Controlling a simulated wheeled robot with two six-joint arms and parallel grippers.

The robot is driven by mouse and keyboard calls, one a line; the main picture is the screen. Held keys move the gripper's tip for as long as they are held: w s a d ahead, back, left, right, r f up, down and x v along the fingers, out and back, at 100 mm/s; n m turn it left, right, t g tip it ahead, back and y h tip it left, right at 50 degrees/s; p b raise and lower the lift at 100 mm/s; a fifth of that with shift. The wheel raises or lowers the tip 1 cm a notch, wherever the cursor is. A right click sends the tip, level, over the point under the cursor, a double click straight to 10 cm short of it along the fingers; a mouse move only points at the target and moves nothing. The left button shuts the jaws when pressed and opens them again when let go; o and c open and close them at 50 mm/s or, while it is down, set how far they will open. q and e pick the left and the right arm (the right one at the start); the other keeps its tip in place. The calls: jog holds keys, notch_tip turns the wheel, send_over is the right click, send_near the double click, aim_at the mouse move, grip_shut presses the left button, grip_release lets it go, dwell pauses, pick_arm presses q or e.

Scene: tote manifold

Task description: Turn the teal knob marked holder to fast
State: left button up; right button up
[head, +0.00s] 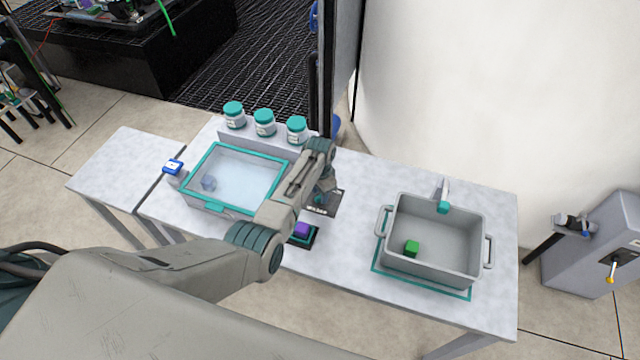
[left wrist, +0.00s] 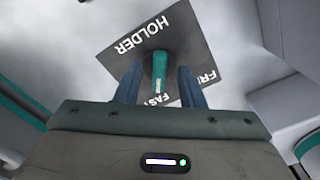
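The teal knob (left wrist: 159,72) shows in the left wrist view on a dark plate (left wrist: 184,45) lettered HOLDER, with FAST along the lower edge and part of another word at right. The knob's white mark is at its lower end, toward FAST. My left gripper (left wrist: 158,80) is open, one blue finger on each side of the knob, with a gap visible on both sides. In the head view my left gripper (head: 322,192) is over the plate (head: 328,207), and the knob is hidden there. My right gripper is not in view.
A teal-rimmed clear-lidded box (head: 236,178) stands left of the plate, with jars (head: 264,123) behind. A purple block (head: 302,229) lies in front.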

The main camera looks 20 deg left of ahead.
pick_arm(q)
notch_tip(320, 180, up, 10)
jog(key=b, duration=0.1)
jog(key=shift+r+b, duration=0.15)
jog(key=shift+b, duration=0.2)
dwell(0.3)
